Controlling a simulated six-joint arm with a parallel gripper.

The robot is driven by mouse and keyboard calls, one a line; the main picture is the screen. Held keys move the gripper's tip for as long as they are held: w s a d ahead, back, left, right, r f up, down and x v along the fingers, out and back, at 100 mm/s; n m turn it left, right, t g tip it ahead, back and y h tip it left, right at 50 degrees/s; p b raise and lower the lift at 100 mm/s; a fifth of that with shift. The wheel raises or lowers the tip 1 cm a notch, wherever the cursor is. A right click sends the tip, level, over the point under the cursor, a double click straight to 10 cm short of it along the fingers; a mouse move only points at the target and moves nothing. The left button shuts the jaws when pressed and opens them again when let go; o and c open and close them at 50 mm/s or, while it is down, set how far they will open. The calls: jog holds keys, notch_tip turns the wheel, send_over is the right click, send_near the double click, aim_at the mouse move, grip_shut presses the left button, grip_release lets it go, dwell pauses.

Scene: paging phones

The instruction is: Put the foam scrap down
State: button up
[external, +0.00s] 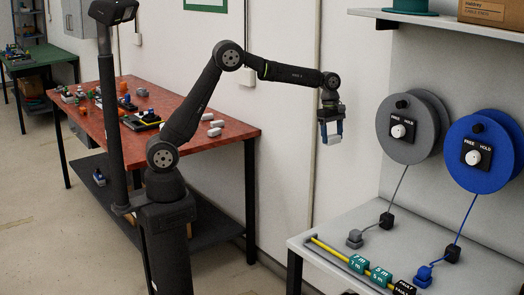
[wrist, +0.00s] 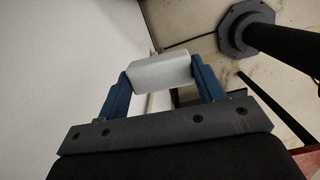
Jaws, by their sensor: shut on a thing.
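My gripper (external: 331,134) hangs in the air in the external view, between the red bench and the grey table. In the wrist view its two blue fingers (wrist: 159,76) are shut on a pale grey-white block, the foam scrap (wrist: 160,72), which spans the gap between them. The scrap touches no surface that I can see. In the external view the scrap is small and mostly hidden between the fingers.
The red bench (external: 225,133) at left bears several white pieces and other small parts. The grey table (external: 335,275) at right holds a yellow rod (external: 335,254) and blocks tied by cords to a grey reel (external: 397,152) and a blue reel (external: 490,182).

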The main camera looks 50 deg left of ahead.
jog(key=s+d+r, duration=0.1)
jog(key=s+d, duration=0.4)
jog(key=d, duration=0.6)
jog(key=s+d+r, duration=0.2)
jog(key=s+d, duration=0.3)
jog(key=d, duration=0.5)
jog(key=s+d+r, duration=0.1)
jog(key=s+d, duration=0.4)
jog(key=d, duration=0.6)
jog(key=n+t, duration=0.1)
jog(key=n, duration=0.4)
send_over(394, 242)
notch_tip(394, 242, down, 16)
jog(key=shift+s+a+f, duration=0.1)
jog(key=shift+f, duration=1.9)
jog(key=shift+s+a+f, duration=0.1)
jog(key=shift+f, duration=1.85)
jog(key=shift+f, duration=0.15)
jog(key=o, duration=0.9)
jog(key=shift+o, duration=0.2)
notch_tip(394, 242, up, 12)
jog(key=a, duration=0.1)
jog(key=shift+s+a, duration=0.35)
